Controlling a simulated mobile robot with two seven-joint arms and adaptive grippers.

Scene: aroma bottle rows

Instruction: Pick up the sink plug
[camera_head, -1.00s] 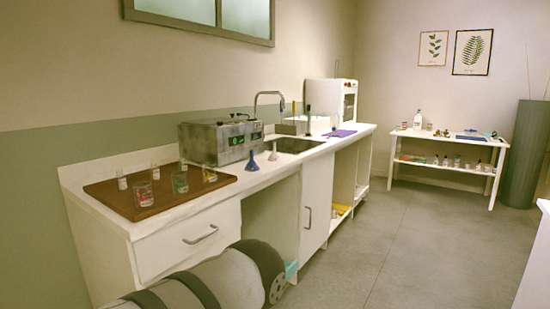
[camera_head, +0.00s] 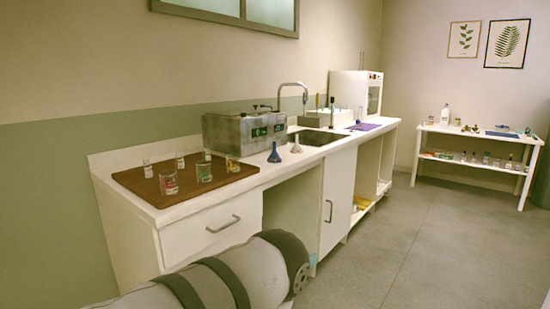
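I cannot make out a sink plug in this view. The sink (camera_head: 318,138) is set into the white counter (camera_head: 290,172) behind two small funnels, and its inside is mostly hidden. A tall curved tap (camera_head: 293,84) stands at its back edge. One of my arm's thick grey links fills the lower left, well in front of the counter. Neither of my grippers shows.
A brown tray (camera_head: 190,193) with several glasses and small bottles lies on the counter's left end. A metal bath (camera_head: 244,133) and a blue funnel (camera_head: 274,154) stand beside the sink. The floor (camera_head: 410,240) to the right is clear.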

